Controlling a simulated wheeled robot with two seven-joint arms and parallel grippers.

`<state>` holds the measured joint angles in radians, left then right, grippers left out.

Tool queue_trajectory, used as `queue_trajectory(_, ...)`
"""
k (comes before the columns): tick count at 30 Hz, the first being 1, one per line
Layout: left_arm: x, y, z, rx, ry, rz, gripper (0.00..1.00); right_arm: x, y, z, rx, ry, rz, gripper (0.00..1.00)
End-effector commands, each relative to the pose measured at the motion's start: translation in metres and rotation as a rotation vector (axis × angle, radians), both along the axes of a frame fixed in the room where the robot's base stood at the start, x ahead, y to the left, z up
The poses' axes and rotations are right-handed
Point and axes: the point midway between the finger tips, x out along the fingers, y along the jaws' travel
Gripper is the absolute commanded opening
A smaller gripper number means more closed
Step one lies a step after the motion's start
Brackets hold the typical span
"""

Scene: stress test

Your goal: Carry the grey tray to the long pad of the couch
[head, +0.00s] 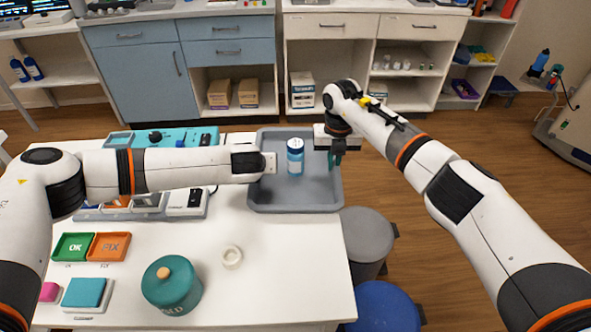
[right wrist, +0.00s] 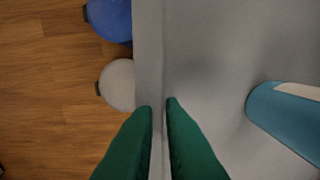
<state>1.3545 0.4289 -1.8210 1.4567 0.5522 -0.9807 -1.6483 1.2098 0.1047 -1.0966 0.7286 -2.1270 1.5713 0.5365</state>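The grey tray (head: 310,200) is at the far right corner of the white table, its right side by the table's edge. My right gripper (head: 335,158) is at the tray's right rim. In the right wrist view its green fingers (right wrist: 160,105) are shut on that rim, one on each side. No couch is in view.
A grey bin (head: 367,240) and a blue bin (head: 385,308) stand on the floor right of the table. A teal pot (head: 170,288), a white ring (head: 231,257) and small trays (head: 73,247) are on the table. Cabinets (head: 140,70) line the back. Wooden floor is free on the right.

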Motion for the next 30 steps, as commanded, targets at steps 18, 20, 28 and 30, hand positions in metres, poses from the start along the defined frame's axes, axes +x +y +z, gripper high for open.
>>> queue_trajectory(18,0.0,0.0,0.008,-0.001,-0.002,0.001,0.0,0.001,0.0,0.008,0.0,-0.002,0.0,0.0)
queue_trajectory(20,0.001,0.0,0.013,0.0,-0.002,0.001,0.0,0.001,0.0,0.013,0.0,-0.002,0.0,0.0)
queue_trajectory(28,0.0,0.0,0.042,0.0,-0.002,0.001,0.0,0.0,0.0,0.042,0.0,-0.001,0.0,0.0)
queue_trajectory(30,0.0,0.0,0.048,0.0,-0.001,0.001,0.0,0.0,0.0,0.048,0.0,-0.001,0.0,0.0)
